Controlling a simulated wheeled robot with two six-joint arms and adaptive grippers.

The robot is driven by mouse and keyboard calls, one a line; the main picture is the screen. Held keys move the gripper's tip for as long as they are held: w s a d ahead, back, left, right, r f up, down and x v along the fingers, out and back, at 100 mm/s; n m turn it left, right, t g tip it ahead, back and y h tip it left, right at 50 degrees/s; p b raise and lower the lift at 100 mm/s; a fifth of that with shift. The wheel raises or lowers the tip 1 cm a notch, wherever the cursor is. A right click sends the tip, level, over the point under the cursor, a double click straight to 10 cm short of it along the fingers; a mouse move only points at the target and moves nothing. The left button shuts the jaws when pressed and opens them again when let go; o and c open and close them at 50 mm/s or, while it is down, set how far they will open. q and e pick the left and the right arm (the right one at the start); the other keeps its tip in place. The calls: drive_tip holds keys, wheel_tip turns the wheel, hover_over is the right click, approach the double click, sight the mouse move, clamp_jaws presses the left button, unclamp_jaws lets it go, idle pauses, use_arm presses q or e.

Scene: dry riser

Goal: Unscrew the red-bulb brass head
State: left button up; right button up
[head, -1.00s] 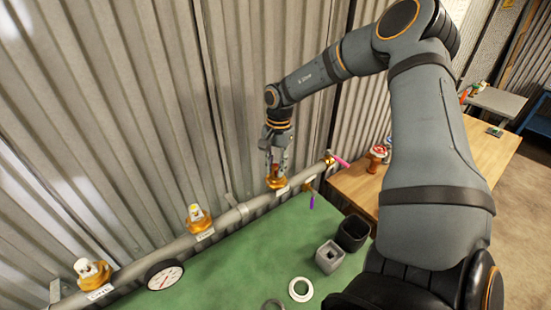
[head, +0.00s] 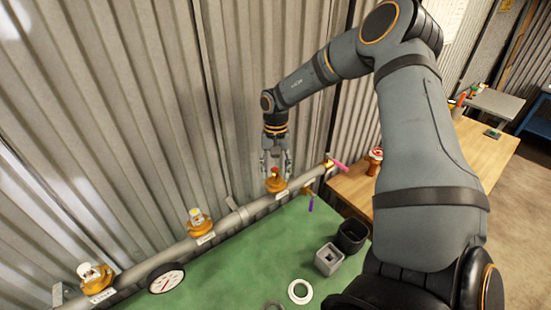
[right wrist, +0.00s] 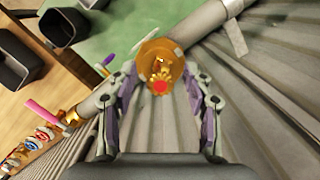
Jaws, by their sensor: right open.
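The brass head with the red bulb (head: 275,181) sits upright on the grey pipe (head: 240,216), at the right end of a row of brass heads. My left gripper is not in view.
Two more brass heads with pale bulbs, one in the middle (head: 199,221) and one at left (head: 95,277), stand on the pipe. A gauge (head: 166,278) is beside it. Corrugated metal wall rises close behind. Two square cups (head: 329,258) and a white ring (head: 300,291) lie on the green surface.

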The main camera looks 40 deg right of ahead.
drive_tip(key=m+b, duration=0.1)
drive_tip(key=m, duration=0.2)
drive_tip(key=shift+f, duration=0.15)
drive_tip(key=shift+m+t, duration=0.3)
drive_tip(key=shift+m, duration=1)
drive_tip(key=shift+m+b, duration=0.8)
drive_tip(key=shift+m, duration=0.1)
drive_tip(key=shift+w+a+m+b, duration=0.1)
drive_tip(key=shift+m+b, duration=0.2)
drive_tip(key=shift+m, duration=0.5)
drive_tip(key=shift+m+t, duration=0.3)
drive_tip(key=shift+m, duration=0.9)
drive_tip(key=shift+m+b, duration=0.65)
drive_tip(key=shift+m, duration=0.95)
drive_tip(key=shift+m+t+b, duration=0.4)
drive_tip(key=shift+m+b, duration=0.05)
drive_tip(key=shift+m, duration=0.75)
drive_tip(key=shift+c, duration=0.4)
